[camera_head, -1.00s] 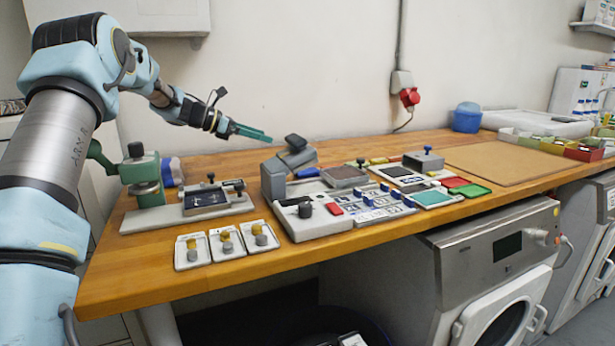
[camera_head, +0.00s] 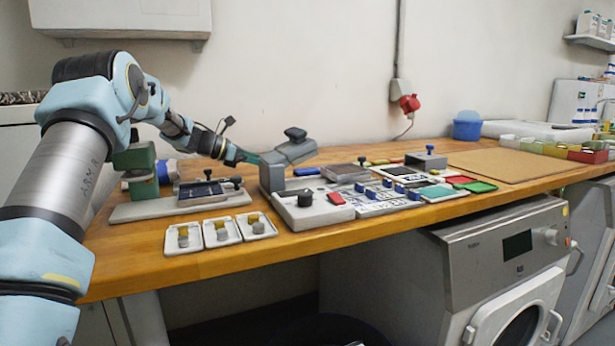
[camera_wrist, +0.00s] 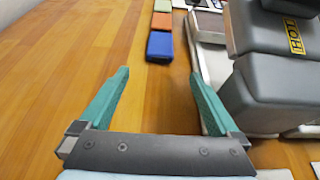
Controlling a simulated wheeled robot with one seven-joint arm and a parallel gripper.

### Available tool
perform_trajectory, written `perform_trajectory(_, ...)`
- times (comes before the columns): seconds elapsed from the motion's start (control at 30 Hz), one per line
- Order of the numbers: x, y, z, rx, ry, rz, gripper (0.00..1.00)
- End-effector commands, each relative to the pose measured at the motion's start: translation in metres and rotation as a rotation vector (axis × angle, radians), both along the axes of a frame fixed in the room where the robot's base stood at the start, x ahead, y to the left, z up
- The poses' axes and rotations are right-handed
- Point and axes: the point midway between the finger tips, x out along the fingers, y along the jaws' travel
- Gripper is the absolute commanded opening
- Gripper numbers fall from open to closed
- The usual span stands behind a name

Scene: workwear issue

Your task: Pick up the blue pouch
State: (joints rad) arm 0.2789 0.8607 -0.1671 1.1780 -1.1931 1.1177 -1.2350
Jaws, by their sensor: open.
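The blue pouch (camera_wrist: 160,46) is a small flat block on the wooden bench, beyond my fingertips in the wrist view. It is the nearest of a short row, with an orange one and a green one behind it. In the head view the blue pouch (camera_head: 306,171) shows as a thin blue strip just behind the grey press. My gripper (camera_wrist: 160,75) is open and empty, its two green fingers spread over bare wood short of the pouch. In the head view my gripper (camera_head: 248,157) is left of the press, its fingertips partly hidden.
The grey press (camera_wrist: 275,70), marked HOT, stands close to my right finger. A green-posted device (camera_head: 142,170) is on the left of the bench (camera_head: 135,255), near small trays (camera_head: 183,238). Bare wood lies left of the pouch row.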

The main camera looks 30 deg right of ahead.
Motion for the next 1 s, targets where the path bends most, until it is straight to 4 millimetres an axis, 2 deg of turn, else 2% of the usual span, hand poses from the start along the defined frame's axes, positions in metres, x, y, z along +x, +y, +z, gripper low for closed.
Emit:
perform_trajectory(0.13,-0.004,-0.023,-0.009,0.001,0.0,-0.003,0.97)
perform_trajectory(0.37,-0.005,-0.04,-0.016,0.0,0.0,-0.002,0.97)
perform_trajectory(0.67,-0.01,-0.078,-0.031,0.001,-0.001,-0.003,0.97)
perform_trajectory(0.9,-0.01,-0.081,-0.033,0.0,-0.001,0.0,0.97)
perform_trajectory(1.0,-0.01,-0.081,-0.033,0.0,-0.001,0.0,0.89)
